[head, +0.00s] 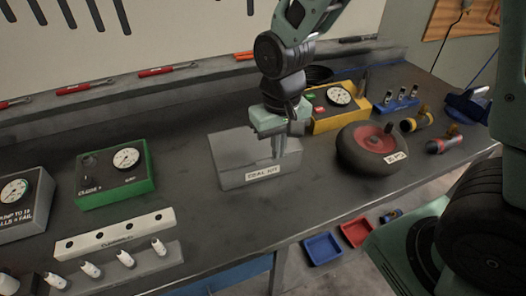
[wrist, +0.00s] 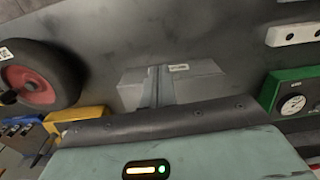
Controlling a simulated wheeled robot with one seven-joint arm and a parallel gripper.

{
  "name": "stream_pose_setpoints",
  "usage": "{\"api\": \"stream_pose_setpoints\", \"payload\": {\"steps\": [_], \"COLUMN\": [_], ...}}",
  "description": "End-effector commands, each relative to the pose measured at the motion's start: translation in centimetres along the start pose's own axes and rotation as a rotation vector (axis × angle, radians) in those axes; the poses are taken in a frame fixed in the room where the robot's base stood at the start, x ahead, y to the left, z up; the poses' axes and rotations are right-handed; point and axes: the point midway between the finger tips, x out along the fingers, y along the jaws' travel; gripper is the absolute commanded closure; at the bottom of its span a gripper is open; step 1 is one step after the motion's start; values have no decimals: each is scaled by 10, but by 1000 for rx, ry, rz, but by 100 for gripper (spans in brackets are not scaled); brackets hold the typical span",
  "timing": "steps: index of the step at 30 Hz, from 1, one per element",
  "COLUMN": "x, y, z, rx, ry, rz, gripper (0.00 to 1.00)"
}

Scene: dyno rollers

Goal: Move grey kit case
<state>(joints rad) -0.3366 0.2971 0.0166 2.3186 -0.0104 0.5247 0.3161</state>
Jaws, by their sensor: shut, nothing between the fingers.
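The grey kit case (head: 231,157) is a low box with a white "SEAL KIT" label on its front, standing on the dark bench near the middle. It also shows in the wrist view (wrist: 200,88), partly behind my fingers. My gripper (head: 279,155) points down at the right part of the case, its fingers overlapping the case's top and front in the head view. In the wrist view my gripper (wrist: 156,88) has its fingers together with nothing between them. I cannot tell whether the fingertips touch the case.
A wheel with a red hub (head: 373,147) and a yellow gauge box (head: 325,122) stand close on the right. A green gauge box (head: 115,172) is to the left. A white perforated bar (head: 120,236) lies front left. Bare bench lies in front of the case.

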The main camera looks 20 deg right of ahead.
Motion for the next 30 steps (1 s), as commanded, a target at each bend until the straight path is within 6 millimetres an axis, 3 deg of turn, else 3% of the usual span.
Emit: {"api": "stream_pose_setpoints", "payload": {"steps": [19, 24, 30], "x": [99, 94, 97], "y": [0, 0, 0], "z": [2, -26, -38], "rx": [-3, -2, -2], "ry": [-7, 0, -2], "rz": [2, 0, 1], "gripper": [100, 100, 100]}}
